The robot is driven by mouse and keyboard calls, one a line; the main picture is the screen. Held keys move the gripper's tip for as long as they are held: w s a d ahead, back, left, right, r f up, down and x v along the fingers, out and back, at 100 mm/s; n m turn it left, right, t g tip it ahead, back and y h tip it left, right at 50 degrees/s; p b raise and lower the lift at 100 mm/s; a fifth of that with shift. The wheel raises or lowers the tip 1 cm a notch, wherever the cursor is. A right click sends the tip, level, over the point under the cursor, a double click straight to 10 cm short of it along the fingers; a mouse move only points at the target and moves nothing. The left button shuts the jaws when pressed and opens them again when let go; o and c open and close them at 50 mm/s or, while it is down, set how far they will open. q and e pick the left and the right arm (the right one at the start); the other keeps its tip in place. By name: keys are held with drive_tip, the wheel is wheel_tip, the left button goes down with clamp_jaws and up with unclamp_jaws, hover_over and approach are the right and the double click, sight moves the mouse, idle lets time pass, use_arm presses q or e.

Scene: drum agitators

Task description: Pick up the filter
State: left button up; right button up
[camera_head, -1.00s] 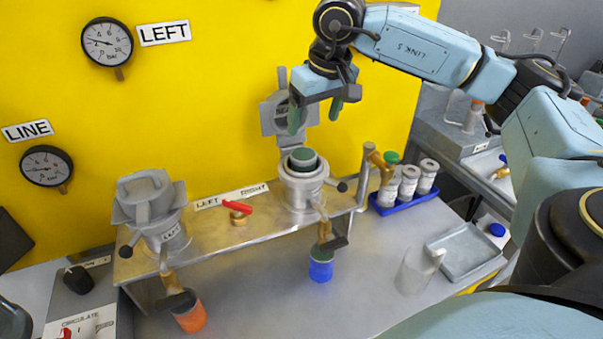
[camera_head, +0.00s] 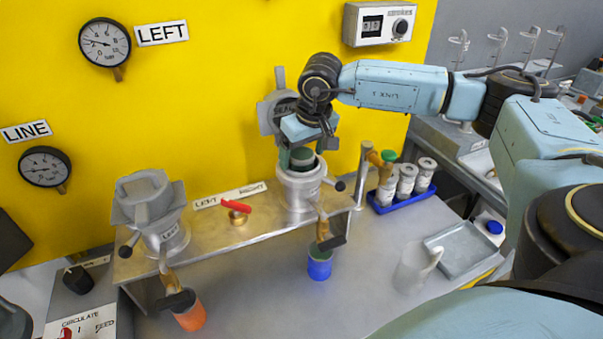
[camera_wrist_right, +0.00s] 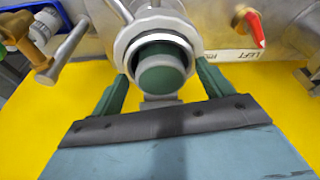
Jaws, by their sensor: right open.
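The filter (camera_wrist_right: 162,75) is a green cylinder with a grey end, sitting in the open right housing (camera_head: 300,188). In the head view the filter (camera_head: 302,156) shows just above the housing rim, partly covered by my gripper. My right gripper (camera_head: 304,150) is over the housing with its fingers pointing down. In the right wrist view the green fingers of my right gripper (camera_wrist_right: 160,82) are open, one on each side of the filter, with gaps between. The housing's grey lid (camera_head: 272,112) is swung up behind it. My left gripper is out of view.
The closed left housing (camera_head: 152,215) stands on the same metal shelf (camera_head: 205,242). A red-handled valve (camera_head: 237,207) lies between them. A blue rack of jars (camera_head: 402,202), a clear beaker (camera_head: 412,268) and a grey tray (camera_head: 462,255) are at the right.

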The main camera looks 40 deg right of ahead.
drive_tip(key=c, duration=1.4)
drive_tip(key=shift+o, duration=0.2)
drive_tip(key=shift+r, duration=0.1)
wheel_tip(320, 180, up, 18)
